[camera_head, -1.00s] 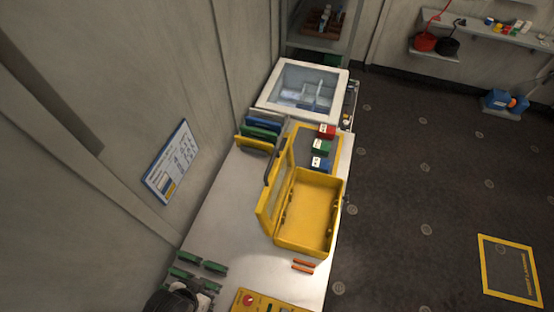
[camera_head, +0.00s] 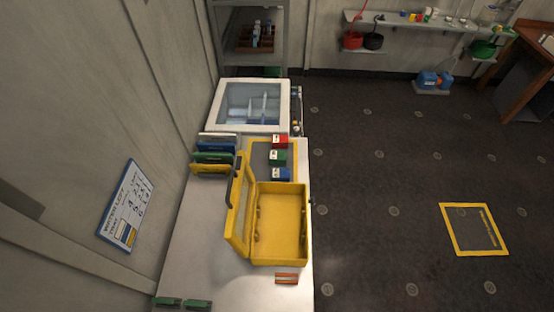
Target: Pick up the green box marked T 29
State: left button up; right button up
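A small green box (camera_head: 278,158) with a white label sits on a grey, yellow-edged mat (camera_head: 259,157) on the bench, between a red box (camera_head: 280,141) and a blue box (camera_head: 281,174). The label's marking is too small to read. An open yellow case (camera_head: 280,225) stands just in front of the blue box, its lid raised on the left side and its inside empty. Neither of my grippers is in view.
A white glass-topped unit (camera_head: 251,105) stands behind the mat. Several coloured upright holders (camera_head: 213,158) are left of it. Orange pieces (camera_head: 286,279) lie in front of the case. The dark floor (camera_head: 370,190) to the right is mostly clear, with a yellow-framed floor mark (camera_head: 474,229).

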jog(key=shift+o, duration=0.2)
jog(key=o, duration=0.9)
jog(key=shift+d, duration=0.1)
